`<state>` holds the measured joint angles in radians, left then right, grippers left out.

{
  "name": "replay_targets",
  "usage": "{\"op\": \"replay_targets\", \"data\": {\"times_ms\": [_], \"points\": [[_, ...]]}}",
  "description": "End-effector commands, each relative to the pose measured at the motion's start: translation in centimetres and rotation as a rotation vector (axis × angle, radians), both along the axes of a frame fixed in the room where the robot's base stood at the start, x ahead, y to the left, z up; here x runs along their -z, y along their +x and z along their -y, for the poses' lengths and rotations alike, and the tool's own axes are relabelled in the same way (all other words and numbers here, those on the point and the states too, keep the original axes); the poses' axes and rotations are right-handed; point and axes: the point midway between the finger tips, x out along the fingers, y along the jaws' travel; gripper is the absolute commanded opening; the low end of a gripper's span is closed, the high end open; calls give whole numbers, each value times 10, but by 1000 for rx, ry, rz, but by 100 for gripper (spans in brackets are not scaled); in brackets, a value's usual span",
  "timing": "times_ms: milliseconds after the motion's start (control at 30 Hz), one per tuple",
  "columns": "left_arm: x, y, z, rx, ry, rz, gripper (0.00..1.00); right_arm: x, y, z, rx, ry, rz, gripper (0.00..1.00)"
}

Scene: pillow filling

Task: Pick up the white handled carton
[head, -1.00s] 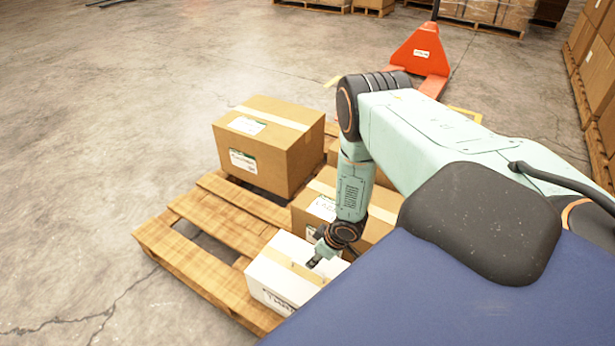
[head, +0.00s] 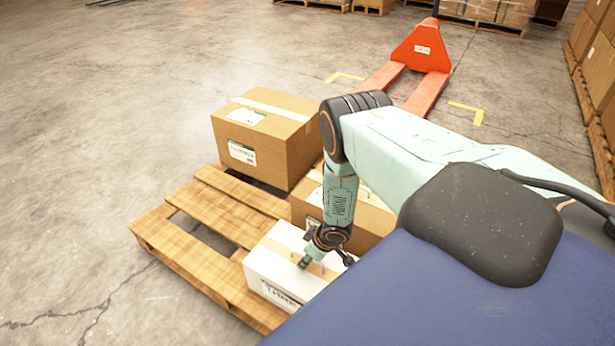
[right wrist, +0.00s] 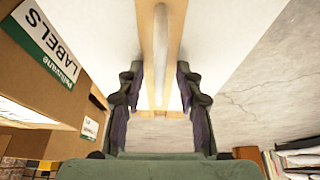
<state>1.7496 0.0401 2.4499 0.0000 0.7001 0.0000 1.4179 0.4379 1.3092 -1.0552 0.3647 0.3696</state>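The white carton (head: 277,262) sits on the near corner of the pallet, with a tan strip over its top and dark print on its side. My right gripper (head: 326,262) is over the carton's top, pointing down. In the right wrist view its fingers (right wrist: 159,95) are apart, one on each side of the tan strip (right wrist: 174,50). A pale narrow bar (right wrist: 160,55), which looks like the handle, runs along the strip between the fingers. I cannot tell whether the fingers touch the carton. My left gripper is not in view.
The wooden pallet (head: 190,245) also bears a large brown box (head: 262,140) and a lower brown box (head: 370,215) right behind the carton. An orange pallet jack (head: 420,50) stands farther back. Concrete floor at the left is clear.

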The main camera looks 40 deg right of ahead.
Motion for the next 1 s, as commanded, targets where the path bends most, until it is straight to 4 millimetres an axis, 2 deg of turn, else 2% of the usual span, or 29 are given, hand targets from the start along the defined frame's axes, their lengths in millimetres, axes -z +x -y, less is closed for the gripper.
{"op": "replay_targets", "data": {"times_ms": [133,533,1000], "points": [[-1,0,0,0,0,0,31,-1,0,0,0,0,0,34],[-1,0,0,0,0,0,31,-1,0,0,0,0,0,0],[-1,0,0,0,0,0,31,-1,0,0,0,0,0,0]]}}
